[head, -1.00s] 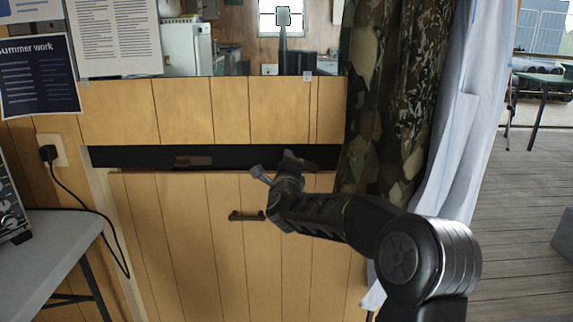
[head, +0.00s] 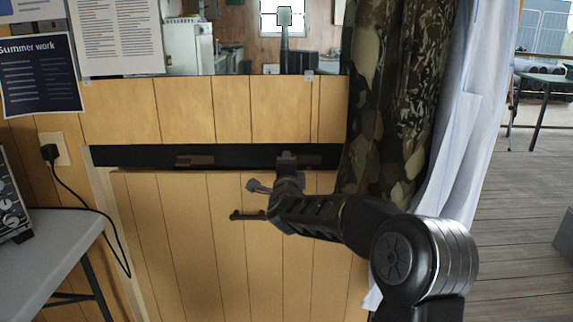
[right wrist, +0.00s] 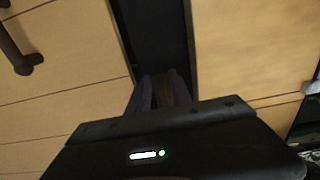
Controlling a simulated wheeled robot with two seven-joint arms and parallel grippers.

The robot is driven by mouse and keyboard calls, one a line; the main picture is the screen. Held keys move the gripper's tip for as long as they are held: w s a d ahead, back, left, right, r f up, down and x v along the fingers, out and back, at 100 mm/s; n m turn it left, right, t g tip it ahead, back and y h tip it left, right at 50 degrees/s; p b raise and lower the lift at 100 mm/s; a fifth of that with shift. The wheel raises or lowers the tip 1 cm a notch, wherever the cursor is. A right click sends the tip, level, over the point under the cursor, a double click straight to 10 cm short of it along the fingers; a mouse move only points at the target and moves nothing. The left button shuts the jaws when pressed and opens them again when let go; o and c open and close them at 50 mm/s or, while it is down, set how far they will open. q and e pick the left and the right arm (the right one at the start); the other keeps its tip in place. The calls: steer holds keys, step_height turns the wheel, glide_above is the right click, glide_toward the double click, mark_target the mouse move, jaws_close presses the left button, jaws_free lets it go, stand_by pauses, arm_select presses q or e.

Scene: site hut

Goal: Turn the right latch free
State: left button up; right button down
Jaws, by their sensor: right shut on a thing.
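The right latch (head: 301,162) is a small brown piece on the dark strip above the lower wooden panel (head: 195,245). My right gripper (head: 287,158) is at that strip and shut on the latch, covering most of it. In the right wrist view the two fingertips (right wrist: 158,92) lie close together against the dark strip (right wrist: 152,35), and the latch between them is hard to make out. The left latch (head: 195,161) lies level on the same strip. A dark bar handle (head: 248,215) is on the panel below; it also shows in the right wrist view (right wrist: 18,50). My left gripper is out of view.
A camouflage curtain (head: 385,95) and a pale curtain (head: 455,150) hang close to the right of my arm. A grey table (head: 45,245) with a dial-fronted device (head: 10,200) stands at left. A cord (head: 85,205) hangs from the wall socket.

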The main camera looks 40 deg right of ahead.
steer(key=shift+f, duration=0.15)
steer(key=c, duration=1.5)
jaws_free()
steer(key=shift+s+a, duration=0.1)
steer(key=v, duration=0.7)
steer(key=shift+s+a, duration=0.2)
steer(key=shift+s, duration=0.05)
